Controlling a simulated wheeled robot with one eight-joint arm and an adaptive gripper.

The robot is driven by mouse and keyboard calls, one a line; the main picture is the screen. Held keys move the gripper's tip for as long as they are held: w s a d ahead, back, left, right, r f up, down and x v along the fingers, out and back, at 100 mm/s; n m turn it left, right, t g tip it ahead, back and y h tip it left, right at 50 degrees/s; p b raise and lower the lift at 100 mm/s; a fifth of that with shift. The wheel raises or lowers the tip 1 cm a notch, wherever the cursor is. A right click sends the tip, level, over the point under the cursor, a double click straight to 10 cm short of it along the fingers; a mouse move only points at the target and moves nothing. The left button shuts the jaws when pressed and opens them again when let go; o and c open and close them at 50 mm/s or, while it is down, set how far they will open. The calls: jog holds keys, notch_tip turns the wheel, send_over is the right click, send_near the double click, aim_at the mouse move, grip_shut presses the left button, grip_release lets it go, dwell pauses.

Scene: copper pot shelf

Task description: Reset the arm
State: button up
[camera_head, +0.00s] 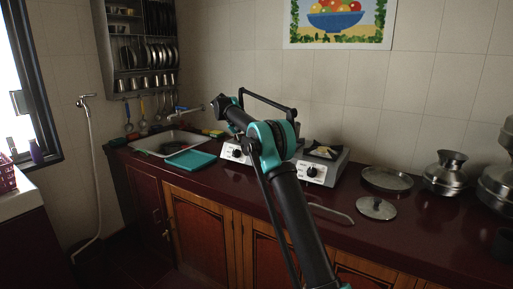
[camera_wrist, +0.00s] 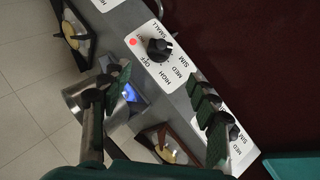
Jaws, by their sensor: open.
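My arm rises from the lower right in the head view and bends over the counter in front of the stove (camera_head: 314,172). My gripper's fingers are hidden or too small to make out there. In the wrist view my gripper (camera_wrist: 157,108) is open, with its two dark green padded fingers well apart and nothing held between them. The stove's control panel (camera_wrist: 182,82), with a black knob (camera_wrist: 159,48), lies beyond the fingers. A shiny metal object is partly hidden behind the left finger, and a blue glow shows beside it.
The dark red counter (camera_head: 345,245) holds a flat metal tray (camera_head: 387,179), a lid (camera_head: 376,208) and metal pots (camera_head: 446,174) on the right. A sink (camera_head: 165,143) and teal cloth (camera_head: 190,160) are left. A dish rack (camera_head: 140,50) hangs on the wall.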

jog(key=s+d+f+t+y, duration=0.15)
jog(key=s+d+f, duration=0.25)
jog(key=s, duration=0.8)
jog(key=s+d+f+n+y, duration=0.15)
jog(key=s+d+f, duration=0.25)
jog(key=s, duration=0.9)
jog(key=s+d+f+y, duration=0.2)
jog(key=s+d+f, duration=0.2)
jog(key=s, duration=0.8)
jog(key=s+f+y, duration=0.1)
jog(key=s+f, duration=0.3)
jog(key=s, duration=0.5)
jog(key=s+f+t+y, duration=0.1)
jog(key=s+f, duration=0.4)
jog(key=s, duration=0.3)
jog(key=shift+s+f, duration=0.2)
jog(key=shift+s, duration=0.15)
